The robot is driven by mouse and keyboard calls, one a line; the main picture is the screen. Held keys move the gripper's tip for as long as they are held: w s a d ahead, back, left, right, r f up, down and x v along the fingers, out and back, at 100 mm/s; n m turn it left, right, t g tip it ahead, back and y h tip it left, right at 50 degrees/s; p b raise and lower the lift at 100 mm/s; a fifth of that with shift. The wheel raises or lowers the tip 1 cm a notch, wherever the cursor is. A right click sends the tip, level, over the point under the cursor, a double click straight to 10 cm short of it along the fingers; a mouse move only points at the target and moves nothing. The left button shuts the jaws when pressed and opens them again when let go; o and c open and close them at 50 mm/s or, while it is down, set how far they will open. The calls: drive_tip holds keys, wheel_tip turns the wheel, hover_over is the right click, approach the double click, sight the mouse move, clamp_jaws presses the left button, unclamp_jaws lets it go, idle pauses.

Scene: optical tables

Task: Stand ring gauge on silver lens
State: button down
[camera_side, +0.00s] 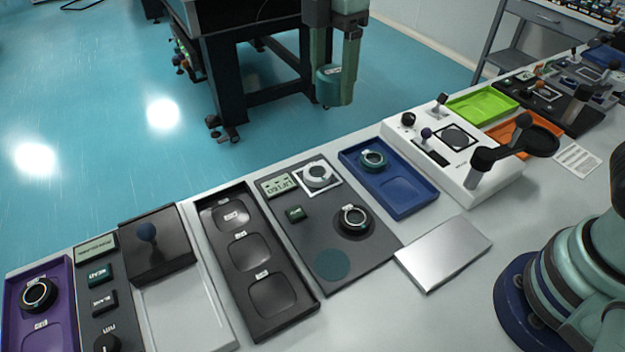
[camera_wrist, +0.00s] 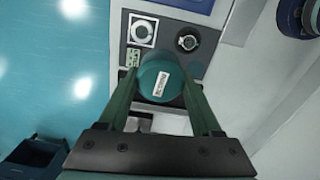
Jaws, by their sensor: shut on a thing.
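My gripper (camera_side: 335,95) is shut on a teal round piece with a white label, which I take to be the ring gauge (camera_side: 328,82). It is held high above the floor side of the bench in the side view. The wrist view shows the ring gauge (camera_wrist: 162,80) between both fingers. A silver ring in a white square, perhaps the silver lens (camera_side: 318,175), lies on a dark grey panel (camera_side: 305,245). It also shows in the wrist view (camera_wrist: 142,30), apart from the held piece. A black-rimmed ring (camera_side: 354,219) lies on the same panel.
A blue tray (camera_side: 405,195) with a teal ring stands beside the panel. A black tray (camera_side: 222,205) with several wells is to its left. A flat silver block (camera_side: 443,252) lies in front. A white device (camera_side: 460,155) with knobs stands further right.

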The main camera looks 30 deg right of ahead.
hover_over(316, 172)
drive_tip(key=f, duration=0.1)
drive_tip(key=shift+m, duration=0.3)
wheel_tip(316, 172, down, 20)
drive_tip(key=shift+r, duration=0.2)
drive_tip(key=shift+c, duration=0.3)
unclamp_jaws()
drive_tip(key=shift+f, duration=0.15)
